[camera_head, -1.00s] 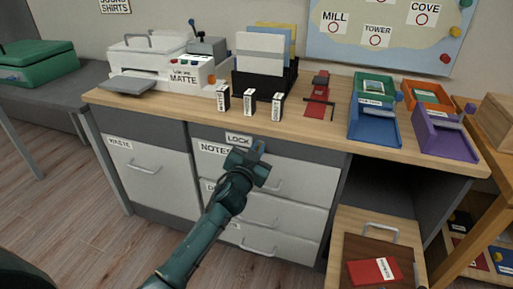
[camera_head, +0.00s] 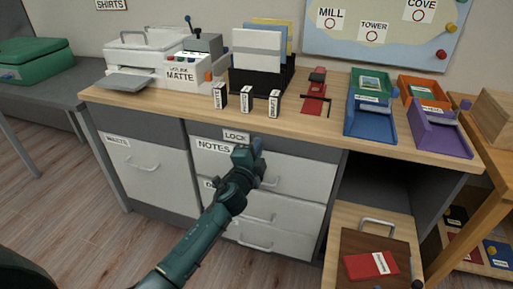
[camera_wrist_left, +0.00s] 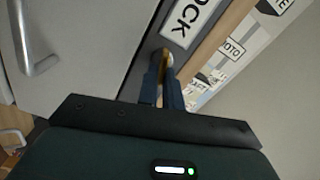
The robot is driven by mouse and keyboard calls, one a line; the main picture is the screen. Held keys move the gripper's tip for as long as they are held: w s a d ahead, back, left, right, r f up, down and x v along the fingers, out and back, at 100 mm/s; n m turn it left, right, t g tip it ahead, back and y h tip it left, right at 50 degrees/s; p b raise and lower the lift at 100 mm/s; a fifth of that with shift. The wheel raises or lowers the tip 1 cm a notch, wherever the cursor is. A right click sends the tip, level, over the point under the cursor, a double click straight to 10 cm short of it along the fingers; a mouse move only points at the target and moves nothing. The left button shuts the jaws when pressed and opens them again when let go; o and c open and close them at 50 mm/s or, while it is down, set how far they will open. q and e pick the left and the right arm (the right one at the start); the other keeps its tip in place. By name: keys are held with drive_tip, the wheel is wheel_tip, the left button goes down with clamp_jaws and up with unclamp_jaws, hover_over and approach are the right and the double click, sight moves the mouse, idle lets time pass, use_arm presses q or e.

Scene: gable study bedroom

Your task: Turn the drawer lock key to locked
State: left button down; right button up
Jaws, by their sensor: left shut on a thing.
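The brass key (camera_wrist_left: 166,60) sits at the drawer lock, beside the LOCK label (camera_wrist_left: 189,18), in the left wrist view. My left gripper (camera_wrist_left: 162,88) is shut on it, with the two dark fingers on either side of its head. In the head view the LOCK label (camera_head: 236,135) is on the grey strip above the NOTES drawer (camera_head: 285,172). My left gripper (camera_head: 257,146) is just right of the label there and hides the key. The key's exact angle is hard to tell. The NOTES drawer looks closed. My right gripper is not in view.
The wooden desktop (camera_head: 180,108) overhangs just above the lock. It bears small labelled boxes (camera_head: 246,99), a black file holder (camera_head: 262,82) and a blue tray (camera_head: 371,122). A drawer handle (camera_head: 268,183) is below my gripper. Floor in front is clear.

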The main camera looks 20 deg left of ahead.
use_arm(q)
drive_tip(key=shift+f+m, duration=0.15)
drive_tip(key=shift+m, duration=1.35)
drive_tip(key=c, duration=1.6)
unclamp_jaws()
drive_tip(key=shift+o, duration=0.2)
drive_tip(key=s+p, duration=0.1)
drive_tip(key=s, duration=1.2)
drive_tip(key=shift+a+p, duration=0.2)
drive_tip(key=shift+p, duration=0.1)
drive_tip(key=shift+s, duration=0.1)
